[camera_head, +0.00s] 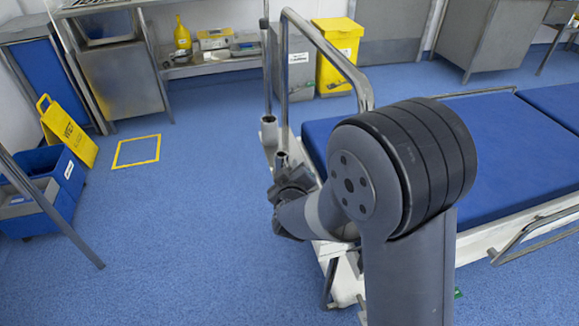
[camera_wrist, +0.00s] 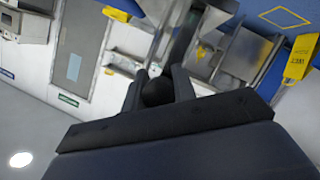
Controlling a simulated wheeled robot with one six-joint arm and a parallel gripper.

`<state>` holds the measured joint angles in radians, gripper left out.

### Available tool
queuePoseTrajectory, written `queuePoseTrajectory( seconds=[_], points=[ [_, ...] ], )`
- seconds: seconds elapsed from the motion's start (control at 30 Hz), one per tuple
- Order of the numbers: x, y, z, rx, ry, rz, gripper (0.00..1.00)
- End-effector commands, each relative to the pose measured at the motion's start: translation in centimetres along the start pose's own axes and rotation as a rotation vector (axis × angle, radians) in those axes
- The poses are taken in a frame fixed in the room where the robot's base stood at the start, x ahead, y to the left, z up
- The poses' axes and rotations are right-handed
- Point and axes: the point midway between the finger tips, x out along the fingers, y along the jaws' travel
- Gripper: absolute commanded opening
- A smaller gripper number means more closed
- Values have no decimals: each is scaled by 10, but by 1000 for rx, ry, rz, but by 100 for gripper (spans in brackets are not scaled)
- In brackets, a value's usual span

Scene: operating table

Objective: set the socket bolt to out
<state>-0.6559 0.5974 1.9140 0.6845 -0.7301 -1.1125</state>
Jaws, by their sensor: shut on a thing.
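My gripper (camera_wrist: 158,86) is shut on a dark round knob, which I take for the socket bolt (camera_wrist: 157,93), between its two fingers in the wrist view. In the head view my gripper (camera_head: 288,190) is at the near-left corner of the operating table (camera_head: 335,133), just below a metal socket tube (camera_head: 281,159). The bolt is hidden there by my gripper and arm. How far the bolt stands out of the socket cannot be told.
A thin upright pole (camera_head: 266,80) stands in a second socket beside the bent metal rail (camera_head: 325,48). A blue mattress covers the table. A yellow floor sign (camera_head: 68,131) and blue bins (camera_head: 45,190) are at the left. Blue floor between is clear.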

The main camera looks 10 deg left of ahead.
Motion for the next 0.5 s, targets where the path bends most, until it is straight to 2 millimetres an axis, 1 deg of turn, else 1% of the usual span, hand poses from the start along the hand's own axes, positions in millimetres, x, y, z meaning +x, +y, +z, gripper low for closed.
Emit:
queuePoseTrajectory(
  seconds=[0.2,0.23,0.5],
  points=[
    [-2,-1,2,-1,-4,-2,0],
    [-2,-1,2,-1,-4,-2,27],
    [-2,-1,2,0,-3,-1,48]
  ],
)
